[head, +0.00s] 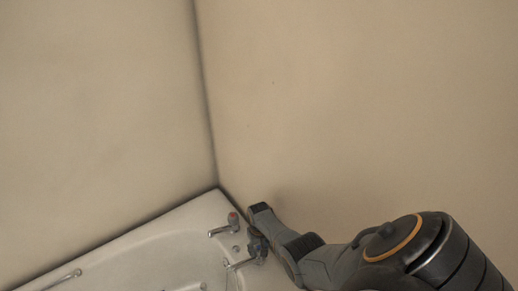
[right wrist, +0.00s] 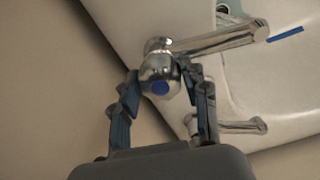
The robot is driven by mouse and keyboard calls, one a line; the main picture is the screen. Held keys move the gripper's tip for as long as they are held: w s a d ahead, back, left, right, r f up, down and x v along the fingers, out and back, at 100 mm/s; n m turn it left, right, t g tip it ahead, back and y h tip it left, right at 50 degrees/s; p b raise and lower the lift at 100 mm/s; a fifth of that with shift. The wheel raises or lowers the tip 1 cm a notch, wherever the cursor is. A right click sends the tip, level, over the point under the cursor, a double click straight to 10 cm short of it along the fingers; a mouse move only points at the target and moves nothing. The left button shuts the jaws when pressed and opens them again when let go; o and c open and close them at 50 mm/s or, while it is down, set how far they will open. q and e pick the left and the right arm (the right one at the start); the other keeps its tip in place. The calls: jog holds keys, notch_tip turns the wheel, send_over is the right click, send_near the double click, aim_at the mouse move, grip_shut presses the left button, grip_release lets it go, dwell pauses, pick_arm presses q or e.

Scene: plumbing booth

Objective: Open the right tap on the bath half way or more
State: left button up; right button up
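The bath's right tap (right wrist: 159,72) is chrome, with a blue dot on its round handle and a long spout pointing right in the right wrist view. In the head view, this tap (head: 241,265) is partly hidden by my right gripper (head: 258,237). In the right wrist view, my right gripper (right wrist: 160,76) has one finger on each side of the handle. The fingertips bend in against it, with almost no gap. The other tap (head: 232,219), with a red mark, stands farther back toward the corner. My left gripper is not in view.
The white bath (head: 165,232) fills the corner, its rim along two plain beige walls (head: 350,100). The right wall is close to my right gripper. A chrome grab handle (head: 68,277) is at the bath's left. Room above the bath is clear.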

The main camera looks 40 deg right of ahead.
aim_at(259, 248)
jog(key=o, duration=0.4)
jog(key=shift+c, duration=0.2)
notch_tip(259, 248, up, 12)
dwell(0.5)
